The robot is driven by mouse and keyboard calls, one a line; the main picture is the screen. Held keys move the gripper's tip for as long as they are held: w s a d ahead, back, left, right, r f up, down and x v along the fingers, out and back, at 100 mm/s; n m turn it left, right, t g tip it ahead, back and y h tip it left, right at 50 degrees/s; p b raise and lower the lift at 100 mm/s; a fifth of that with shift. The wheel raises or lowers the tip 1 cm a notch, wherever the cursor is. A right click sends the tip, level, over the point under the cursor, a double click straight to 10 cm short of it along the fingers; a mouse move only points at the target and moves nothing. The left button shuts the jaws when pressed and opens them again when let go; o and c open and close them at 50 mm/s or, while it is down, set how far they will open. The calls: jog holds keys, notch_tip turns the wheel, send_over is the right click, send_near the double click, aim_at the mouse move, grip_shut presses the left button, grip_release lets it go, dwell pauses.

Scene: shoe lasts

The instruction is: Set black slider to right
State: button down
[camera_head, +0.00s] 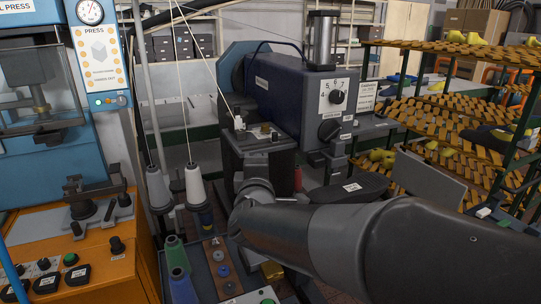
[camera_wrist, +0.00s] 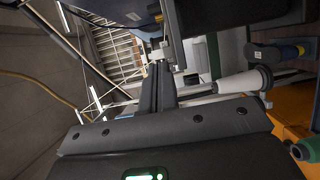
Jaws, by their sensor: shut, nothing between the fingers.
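My gripper (camera_wrist: 161,68) is shut and empty in the wrist view, its fingers pointing up the picture. In the camera_head view my arm reaches in from the lower right, and its wrist hides the fingers. The fingertips are close to a dark machine part with a pale metal piece (camera_wrist: 158,52) in the wrist view; I cannot tell whether they touch. The dark blue machine (camera_head: 290,88) has a small head plate (camera_head: 258,140) just above my wrist in the camera_head view. A small dark piece (camera_head: 275,136) there may be the black slider, but it is too small to be sure.
White thread cones (camera_head: 195,187) stand left of my wrist, with taut threads above. An orange control bench (camera_head: 100,262) and blue press (camera_head: 45,150) are at the left. A shelf rack (camera_head: 440,110) stands at the right. A white cone (camera_wrist: 240,82) is right of the fingers.

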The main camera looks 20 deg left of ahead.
send_near(267, 144)
jog(key=a, duration=0.1)
jog(key=w+a+r, duration=0.2)
jog(key=shift+a, duration=0.1)
jog(key=w, duration=0.1)
jog(key=w+d, duration=0.1)
jog(key=w, duration=0.1)
jog(key=shift+w, duration=0.15)
jog(key=shift+w+d, duration=0.1)
jog(key=shift+w, duration=0.4)
jog(key=shift+w+d, duration=1.75)
jog(key=shift+d, duration=0.1)
